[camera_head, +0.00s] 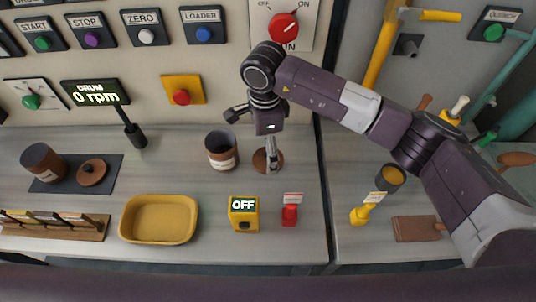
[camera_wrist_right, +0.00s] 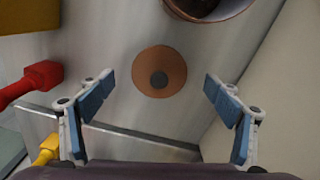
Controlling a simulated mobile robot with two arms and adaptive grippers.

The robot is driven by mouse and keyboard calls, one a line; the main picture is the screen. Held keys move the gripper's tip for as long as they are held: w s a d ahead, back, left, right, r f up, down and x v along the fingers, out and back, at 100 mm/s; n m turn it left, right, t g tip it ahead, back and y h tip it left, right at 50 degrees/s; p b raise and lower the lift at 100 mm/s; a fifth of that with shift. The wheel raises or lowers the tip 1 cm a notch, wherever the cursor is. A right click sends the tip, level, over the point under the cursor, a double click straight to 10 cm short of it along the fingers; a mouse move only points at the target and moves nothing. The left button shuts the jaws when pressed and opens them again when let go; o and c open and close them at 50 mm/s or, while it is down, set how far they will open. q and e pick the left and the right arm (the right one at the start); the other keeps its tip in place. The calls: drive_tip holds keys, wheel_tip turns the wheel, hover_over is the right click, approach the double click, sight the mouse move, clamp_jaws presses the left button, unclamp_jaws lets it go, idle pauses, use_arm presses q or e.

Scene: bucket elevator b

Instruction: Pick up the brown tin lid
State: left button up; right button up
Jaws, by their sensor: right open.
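The brown tin lid (camera_head: 259,162) lies flat on the grey counter, right of an open brown tin (camera_head: 221,151). It is a round disc with a small grey knob, seen whole in the right wrist view (camera_wrist_right: 159,60). My right gripper (camera_head: 272,160) hangs over the lid and partly hides it in the head view. In the right wrist view its blue-padded fingers (camera_wrist_right: 158,95) are spread wide, empty, one on each side of the lid. Whether the fingertips touch the counter I cannot tell. My left gripper is not in view.
A second brown lid (camera_head: 92,172) and tin (camera_head: 44,162) rest on a dark mat. A yellow tray (camera_head: 159,239), a yellow OFF box (camera_head: 244,223) and a red object (camera_head: 290,214) stand in front. A control panel rises behind.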

sight(266, 155)
drive_tip(key=shift+d+f+p, duration=0.1)
drive_tip(key=shift+f+p, duration=0.25)
drive_tip(key=shift+f, duration=1.2)
drive_tip(key=shift+c, duration=0.3)
drive_tip(key=c, duration=0.9)
drive_tip(key=shift+r, duration=0.15)
